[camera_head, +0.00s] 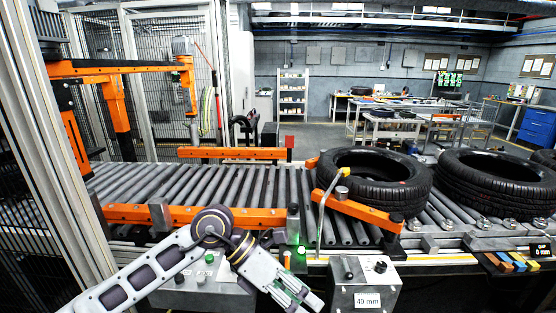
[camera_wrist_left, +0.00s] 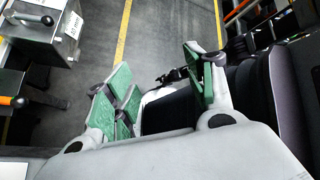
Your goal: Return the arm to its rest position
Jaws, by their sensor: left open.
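My left arm (camera_head: 150,275) comes in from the lower left in the head view, bent at a dark round joint in front of the conveyor. My left gripper (camera_head: 292,292) points down and to the right near the bottom edge, beside the control box labelled 40 mm (camera_head: 350,292). In the left wrist view the gripper (camera_wrist_left: 158,86) is open, its green-padded fingers spread apart with nothing between them. Grey floor shows beyond the fingers. My right gripper is not in view.
A roller conveyor (camera_head: 245,185) with orange rails runs across behind the arm. One tyre (camera_head: 375,180) lies behind an orange swing bar (camera_head: 355,210), and another tyre (camera_head: 500,182) lies farther right. A green-lit button (camera_head: 301,250) stands close to the gripper. A labelled box (camera_wrist_left: 40,35) shows in the wrist view.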

